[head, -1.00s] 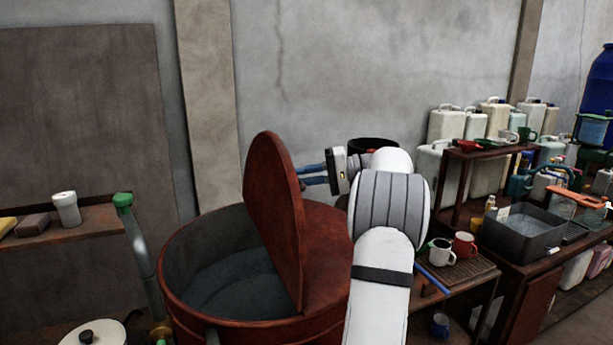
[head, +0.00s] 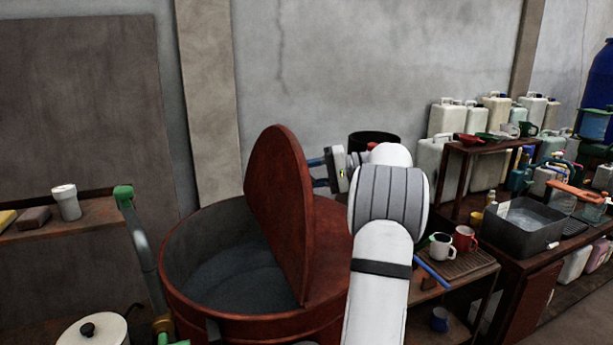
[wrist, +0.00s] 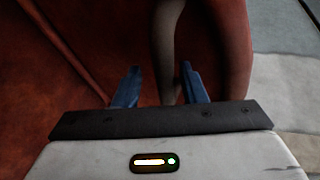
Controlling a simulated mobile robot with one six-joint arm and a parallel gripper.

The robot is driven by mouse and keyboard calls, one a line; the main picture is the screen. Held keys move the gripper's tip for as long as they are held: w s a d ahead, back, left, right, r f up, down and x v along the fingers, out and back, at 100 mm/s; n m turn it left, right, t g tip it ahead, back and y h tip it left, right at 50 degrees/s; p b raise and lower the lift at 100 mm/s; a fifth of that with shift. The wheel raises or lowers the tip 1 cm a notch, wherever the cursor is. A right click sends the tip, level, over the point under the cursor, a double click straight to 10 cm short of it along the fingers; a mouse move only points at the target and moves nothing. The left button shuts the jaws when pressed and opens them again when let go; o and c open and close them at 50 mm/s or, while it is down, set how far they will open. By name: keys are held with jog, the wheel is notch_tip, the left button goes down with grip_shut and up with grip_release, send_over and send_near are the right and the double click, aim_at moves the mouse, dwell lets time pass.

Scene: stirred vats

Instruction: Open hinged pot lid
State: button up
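The big round rust-red vat (head: 235,316) has its left half open, with dark grey liquid (head: 238,280) inside. Its half-round lid (head: 280,205) stands steeply up from the middle, and the right half of the top is covered. My gripper (head: 319,173) is on the right side of the lid, its blue fingers partly hidden by the lid's edge in the head view. In the wrist view my gripper (wrist: 158,85) has its fingers apart, with a dark curved bar (wrist: 167,45), apparently a handle, between them. I cannot tell whether either finger touches it.
A pipe with a green top (head: 124,194) rises at the vat's left. A white lidded pot (head: 95,333) is at lower left. A table with mugs (head: 441,247) and a grey basin (head: 520,232) stand to the right. A concrete wall is behind.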

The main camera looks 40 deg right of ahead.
jog(key=shift+r, duration=0.1)
jog(key=v, duration=0.7)
jog(key=shift+s+d+b, duration=0.2)
jog(key=shift+d+b, duration=0.1)
jog(key=shift+d, duration=0.05)
